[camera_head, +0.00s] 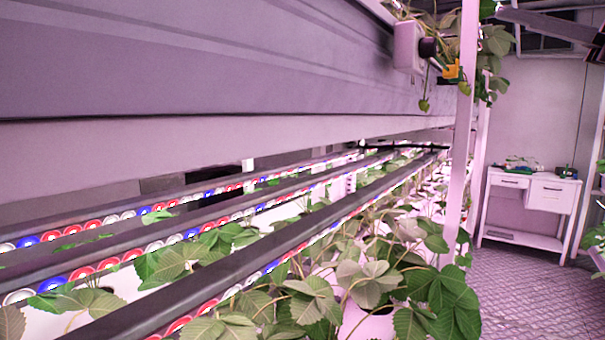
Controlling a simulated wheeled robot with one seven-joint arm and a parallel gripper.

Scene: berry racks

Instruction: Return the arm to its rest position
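My gripper is not in view, and I cannot make out any part of my arm. How the arm is posed cannot be told from this view.
A long grey rack panel (200,75) fills the upper left. Below it run dark rails (250,262) with red, white and blue lamps, and strawberry plants (365,275). A pale upright post (462,150) stands right of centre. A white table (530,190) stands beyond open patterned floor (530,290).

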